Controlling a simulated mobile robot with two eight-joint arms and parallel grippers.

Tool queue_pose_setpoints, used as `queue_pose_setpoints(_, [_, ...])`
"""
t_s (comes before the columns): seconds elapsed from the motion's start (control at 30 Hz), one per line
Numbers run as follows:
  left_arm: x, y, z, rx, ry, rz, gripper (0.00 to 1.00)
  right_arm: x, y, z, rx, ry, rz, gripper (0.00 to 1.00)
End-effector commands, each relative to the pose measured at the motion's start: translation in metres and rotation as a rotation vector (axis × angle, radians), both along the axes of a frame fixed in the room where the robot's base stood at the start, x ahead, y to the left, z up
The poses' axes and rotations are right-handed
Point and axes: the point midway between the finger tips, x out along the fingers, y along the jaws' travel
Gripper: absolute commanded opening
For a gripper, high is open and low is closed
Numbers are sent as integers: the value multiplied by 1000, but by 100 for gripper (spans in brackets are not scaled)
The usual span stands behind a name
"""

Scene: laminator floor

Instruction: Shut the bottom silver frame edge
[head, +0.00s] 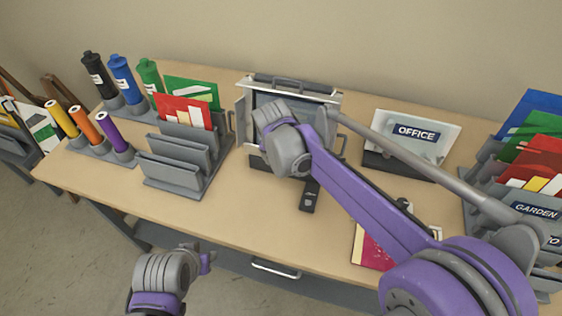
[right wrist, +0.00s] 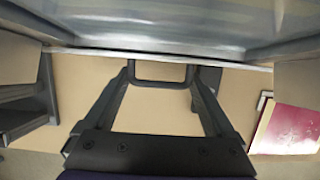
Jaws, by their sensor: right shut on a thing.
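The silver frame (head: 240,106) stands upright near the back middle of the table, around a dark panel. Its top edge (head: 292,86) has a grey handle. My right arm hides most of the frame's lower part in the head view. In the right wrist view, the bottom silver edge (right wrist: 90,53) runs across the picture, with a dark handle (right wrist: 160,83) on it. My right gripper (right wrist: 160,74) is shut on this handle, one finger at each side. In the head view its fingertips are hidden behind my wrist. My left gripper (head: 207,262) is off the table's front; its jaw opening is unclear.
A grey file rack (head: 172,172) stands left of the frame, with coloured bottles behind it. An OFFICE sign (head: 416,133) stands to the right. A black remote-like item (head: 310,196) and a red booklet (head: 369,250) lie in front.

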Motion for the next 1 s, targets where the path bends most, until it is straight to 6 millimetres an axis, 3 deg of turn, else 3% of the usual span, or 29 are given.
queue_pose_setpoints(0.27, [0, 0, 0, 0, 0, 0, 38, 0, -3, -1, -6, 3, -4, 34])
queue_pose_setpoints(0.3, [0, 0, 0, 0, 0, 0, 38, 0, -3, -1, -6, 3, -4, 93])
queue_pose_setpoints(0.33, [0, 0, 0, 0, 0, 0, 38, 0, -3, -1, -6, 3, -4, 99])
queue_pose_setpoints(0.67, [0, 0, 0, 0, 0, 0, 38, -1, -1, 3, -2, 1, -2, 100])
queue_pose_setpoints(0.83, [1, 0, 2, 0, -1, 0, 38, -8, -1, 27, -3, 1, -3, 100])
queue_pose_setpoints(1.0, [-2, 0, -6, 0, 3, 0, 38, -47, 13, 26, -4, 4, 2, 100])
